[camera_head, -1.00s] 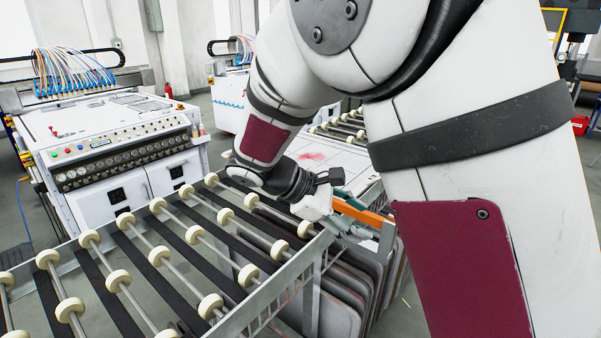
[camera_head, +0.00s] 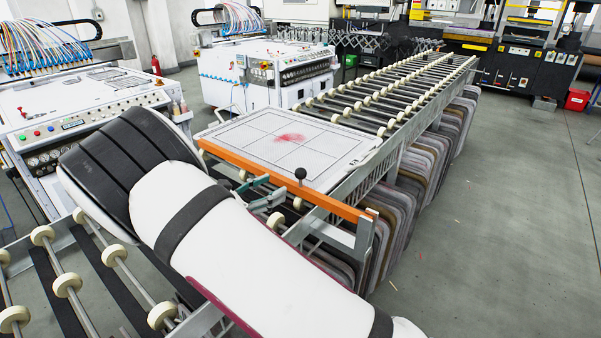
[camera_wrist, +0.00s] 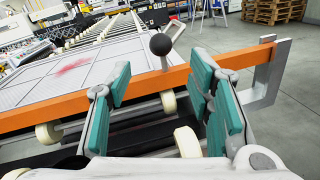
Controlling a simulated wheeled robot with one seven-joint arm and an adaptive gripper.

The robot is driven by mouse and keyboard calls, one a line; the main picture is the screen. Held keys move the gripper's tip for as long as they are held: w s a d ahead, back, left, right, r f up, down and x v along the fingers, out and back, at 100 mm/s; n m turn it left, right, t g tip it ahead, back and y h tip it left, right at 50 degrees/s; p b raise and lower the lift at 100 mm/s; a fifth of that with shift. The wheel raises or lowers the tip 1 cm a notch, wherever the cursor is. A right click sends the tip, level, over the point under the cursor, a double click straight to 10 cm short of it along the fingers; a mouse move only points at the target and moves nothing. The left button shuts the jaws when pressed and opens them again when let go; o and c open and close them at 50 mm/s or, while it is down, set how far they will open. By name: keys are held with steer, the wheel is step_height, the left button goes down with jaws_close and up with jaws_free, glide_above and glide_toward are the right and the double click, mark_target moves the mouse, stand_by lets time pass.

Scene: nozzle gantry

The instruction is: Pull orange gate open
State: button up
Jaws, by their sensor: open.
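The orange gate (camera_head: 243,167) is a long flat bar lying across the near end of the roller line, in front of a framed mesh screen (camera_head: 327,152) with a red stain. A black ball knob (camera_head: 300,173) stands up on a short stem at the bar. In the wrist view the orange gate (camera_wrist: 232,59) crosses the picture, and the black knob (camera_wrist: 160,44) shows above and between my fingers. My gripper (camera_wrist: 160,90) has its teal fingers spread, with nothing between them, on the near side of the bar. In the head view my gripper (camera_head: 262,193) is partly hidden behind my arm.
A grey bracket (camera_wrist: 270,75) holds the gate's right end. White rollers (camera_head: 67,284) fill the near left line. Grey panels (camera_head: 400,215) stand below the conveyor. White printing machines (camera_head: 262,73) stand behind.

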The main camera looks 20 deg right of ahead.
mark_target(296, 176)
steer(key=p+x, duration=0.1)
steer(key=x, duration=0.9)
steer(key=shift+d, duration=0.25)
steer(key=shift+c, duration=0.4)
jaws_close()
